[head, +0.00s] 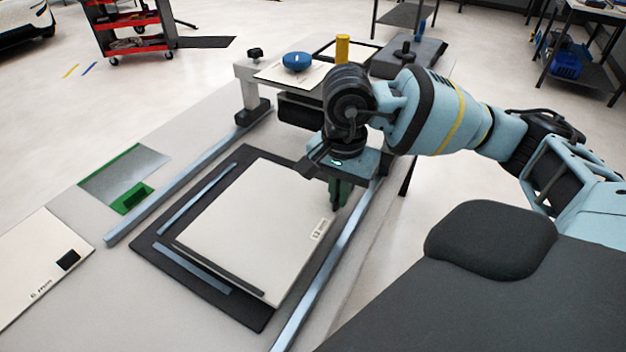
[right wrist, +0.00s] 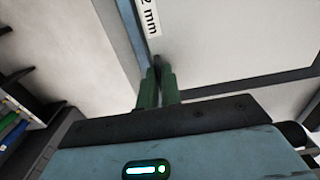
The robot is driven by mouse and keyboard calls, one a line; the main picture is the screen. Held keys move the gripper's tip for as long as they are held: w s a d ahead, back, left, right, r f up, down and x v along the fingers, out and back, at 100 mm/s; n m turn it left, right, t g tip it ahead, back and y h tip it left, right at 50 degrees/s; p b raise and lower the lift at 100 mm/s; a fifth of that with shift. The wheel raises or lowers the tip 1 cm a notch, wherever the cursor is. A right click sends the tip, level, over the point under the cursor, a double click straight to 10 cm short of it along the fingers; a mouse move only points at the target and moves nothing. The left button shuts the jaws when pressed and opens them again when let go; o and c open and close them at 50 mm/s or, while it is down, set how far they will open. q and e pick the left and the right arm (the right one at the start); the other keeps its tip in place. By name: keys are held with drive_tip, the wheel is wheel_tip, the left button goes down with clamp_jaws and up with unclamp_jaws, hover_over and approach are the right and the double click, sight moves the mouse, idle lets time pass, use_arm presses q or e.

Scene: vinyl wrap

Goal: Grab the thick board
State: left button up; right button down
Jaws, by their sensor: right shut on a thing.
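The thick board (head: 250,222) is a pale square panel with a "12 mm" label near its right edge. It lies on the dark mat of the press bed. In the right wrist view, the board (right wrist: 215,45) fills the upper right, with part of its label showing. My right gripper (head: 338,200) points down at the board's right edge, near the label. Its green fingers (right wrist: 158,80) are close together and shut on the board's edge. The exact contact is partly hidden. My left gripper is not in view.
Metal rails (head: 185,187) run along both sides of the dark mat (head: 160,255). A thinner board (head: 35,268) marked "6 mm" lies at the left. A green-edged sheet (head: 125,175) lies beyond it.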

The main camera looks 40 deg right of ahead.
drive_tip(key=s+d+b, duration=0.1)
drive_tip(key=s+d, duration=0.1)
drive_tip(key=s, duration=0.7)
drive_tip(key=shift+d+r, duration=0.2)
drive_tip(key=shift+r, duration=0.25)
